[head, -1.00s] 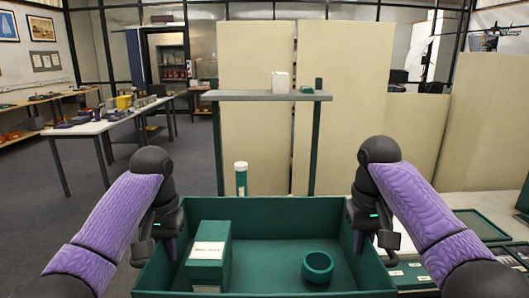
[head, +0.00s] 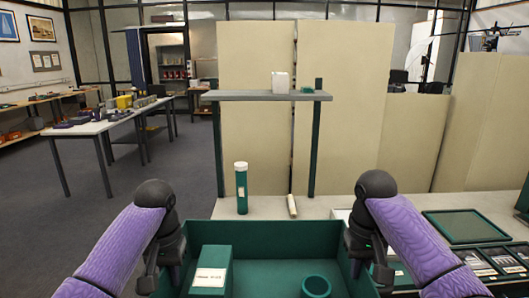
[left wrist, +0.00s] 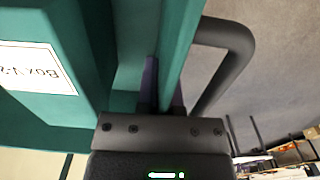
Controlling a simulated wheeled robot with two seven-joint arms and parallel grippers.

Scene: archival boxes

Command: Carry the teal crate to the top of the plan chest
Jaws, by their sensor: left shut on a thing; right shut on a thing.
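The teal crate (head: 275,238) is low in the middle of the head view, its near side cut off by the frame. Inside it are a teal box with a white label (head: 212,258) on the left and a round teal bowl (head: 316,286) on the right. My left gripper (head: 170,262) is shut on the crate's left wall; the left wrist view shows its fingers (left wrist: 163,95) astride the wall. My right gripper (head: 362,256) is shut on the right wall. A pale top (head: 268,207) lies beyond the crate; I cannot tell for certain that it is the plan chest.
A green tube with a white cap (head: 241,190) and a small cream roll (head: 292,206) are on the pale top. A grey shelf (head: 250,95) on green posts stands above it. A flat green tray (head: 465,227) and framed cards (head: 478,264) lie at right.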

